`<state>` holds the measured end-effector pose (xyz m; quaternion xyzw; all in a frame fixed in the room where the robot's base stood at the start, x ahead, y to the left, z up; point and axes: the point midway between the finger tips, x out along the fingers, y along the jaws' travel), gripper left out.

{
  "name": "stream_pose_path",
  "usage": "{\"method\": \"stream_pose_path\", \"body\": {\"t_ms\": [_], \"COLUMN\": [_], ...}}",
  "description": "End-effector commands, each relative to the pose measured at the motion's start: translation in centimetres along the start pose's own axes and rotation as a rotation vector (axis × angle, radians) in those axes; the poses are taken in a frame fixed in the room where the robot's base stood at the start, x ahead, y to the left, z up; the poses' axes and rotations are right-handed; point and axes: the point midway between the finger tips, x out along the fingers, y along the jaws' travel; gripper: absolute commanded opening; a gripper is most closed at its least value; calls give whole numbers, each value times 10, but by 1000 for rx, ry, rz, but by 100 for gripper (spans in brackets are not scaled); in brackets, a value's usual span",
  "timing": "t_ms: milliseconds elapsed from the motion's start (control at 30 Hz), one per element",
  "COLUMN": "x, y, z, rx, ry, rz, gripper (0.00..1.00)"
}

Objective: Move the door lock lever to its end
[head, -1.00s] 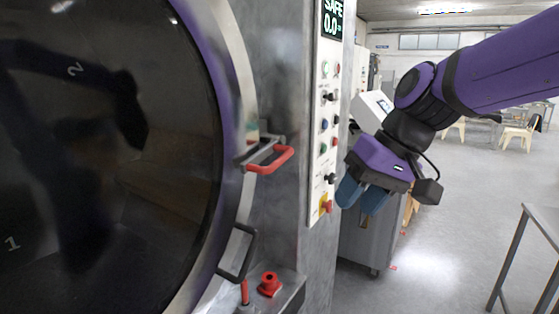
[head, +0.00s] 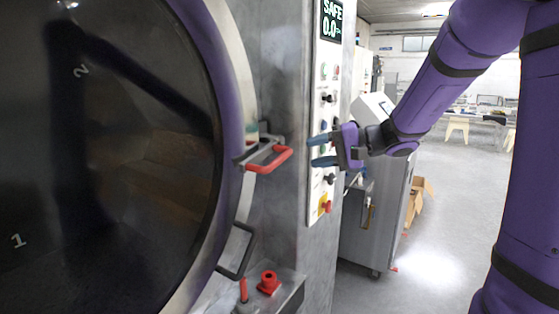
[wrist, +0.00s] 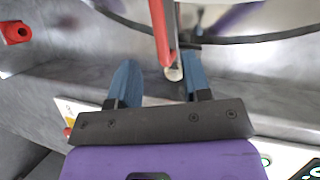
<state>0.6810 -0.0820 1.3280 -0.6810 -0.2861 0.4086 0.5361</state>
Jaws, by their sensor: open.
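The door lock lever (head: 268,160) is a red-handled lever on a metal bracket at the right rim of the big round door (head: 110,160). Its red handle points out to the right. My gripper (head: 316,151) is open and empty in front of the control panel. Its two blue fingers point left at the lever, apart from it in the head view. In the wrist view the red lever (wrist: 162,30) lines up with the gap between the fingers of my gripper (wrist: 160,76). I cannot tell exactly how far ahead of the fingertips it is.
The control panel (head: 328,105) with knobs and buttons is close behind my gripper. A black-framed handle (head: 237,251) and a red knob (head: 269,281) sit below the lever. A grey cabinet (head: 375,225) stands to the right, with open floor (head: 435,255) beyond.

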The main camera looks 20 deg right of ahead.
Motion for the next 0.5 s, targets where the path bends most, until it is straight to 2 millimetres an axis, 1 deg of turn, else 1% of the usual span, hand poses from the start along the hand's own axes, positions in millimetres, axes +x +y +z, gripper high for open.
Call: {"method": "stream_pose_path", "body": {"t_ms": [300, 500], "x": [56, 82], "y": [0, 0], "z": [1, 1], "rx": [2, 0], "ry": [-5, -5], "rz": [2, 2], "gripper": [44, 44]}}
